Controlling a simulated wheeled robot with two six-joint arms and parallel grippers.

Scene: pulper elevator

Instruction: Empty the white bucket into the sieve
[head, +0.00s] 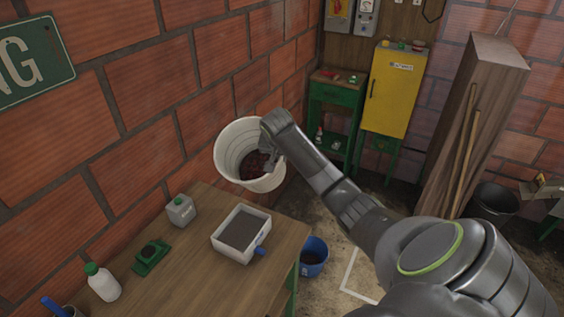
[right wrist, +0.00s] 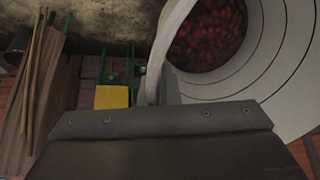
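The white bucket (head: 228,148) hangs in the air beyond the far end of the wooden table, its mouth tilted toward me. Dark red fruit (head: 252,167) lies inside it, and the fruit also shows in the right wrist view (right wrist: 208,38). My right gripper (head: 268,155) is at the bucket's right rim and appears shut on it; the fingertips are partly hidden. In the right wrist view the white rim (right wrist: 166,45) runs down behind the gripper's grey plate. The sieve (head: 240,230), a pale square frame with a grey mesh and blue handle, sits on the table, nearer me than the bucket. My left gripper is out of view.
On the wooden table (head: 195,275) stand a grey canister (head: 181,210), a green device (head: 151,257) and a white bottle (head: 102,283). A blue bucket (head: 314,256) stands on the floor beside the table. A brick wall runs along the left. A yellow cabinet (head: 392,90) is at the back.

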